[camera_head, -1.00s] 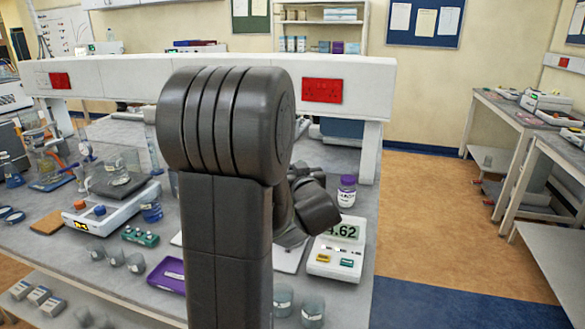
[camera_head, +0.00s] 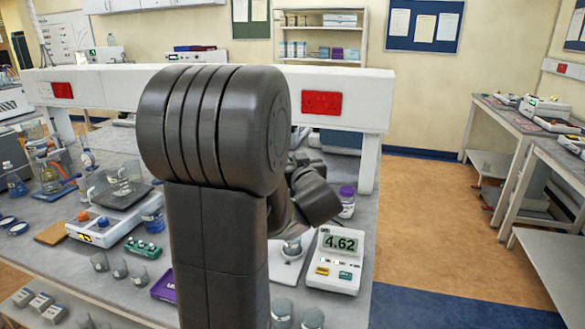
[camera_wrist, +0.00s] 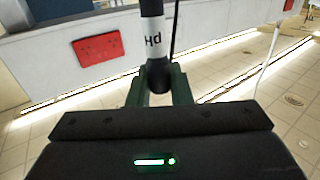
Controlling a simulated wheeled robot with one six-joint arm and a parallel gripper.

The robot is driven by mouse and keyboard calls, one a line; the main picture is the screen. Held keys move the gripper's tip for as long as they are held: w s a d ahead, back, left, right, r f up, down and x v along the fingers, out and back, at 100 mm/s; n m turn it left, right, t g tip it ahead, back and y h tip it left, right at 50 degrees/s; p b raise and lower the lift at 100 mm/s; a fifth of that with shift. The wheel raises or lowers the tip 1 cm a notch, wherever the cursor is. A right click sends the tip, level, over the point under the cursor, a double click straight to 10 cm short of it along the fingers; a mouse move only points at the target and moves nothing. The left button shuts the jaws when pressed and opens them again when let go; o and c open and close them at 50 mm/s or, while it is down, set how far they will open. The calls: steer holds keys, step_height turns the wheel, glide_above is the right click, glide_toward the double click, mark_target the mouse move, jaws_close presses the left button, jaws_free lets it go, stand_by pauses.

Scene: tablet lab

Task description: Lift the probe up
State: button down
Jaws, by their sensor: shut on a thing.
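The probe (camera_wrist: 152,38) is a dark rod with a white band bearing upside-down "pH" lettering, in the wrist view. My gripper (camera_wrist: 160,85) is shut on its dark lower part, with a green finger on each side. A cable runs beside the probe. In the head view my arm hides the gripper and most or all of the probe. The pH meter (camera_head: 336,270) reads 4.62 and stands on the bench to the right of my arm.
A purple-lidded bottle (camera_head: 346,203) stands behind the meter, close to my wrist. A purple tray (camera_head: 162,287), green rack (camera_head: 142,248) and several small beakers are left of my arm. A white shelf beam (camera_head: 350,93) crosses the bench behind. The aisle floor at right is clear.

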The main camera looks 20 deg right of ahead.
steer(key=shift+r, duration=0.75)
steer(key=c, duration=1.3)
jaws_free()
steer(key=shift+c, duration=0.2)
steer(key=shift+f, duration=0.1)
steer(key=shift+s, duration=0.4)
steer(key=s+a+b, duration=0.1)
steer(key=s, duration=1.2)
steer(key=shift+w+a, duration=0.1)
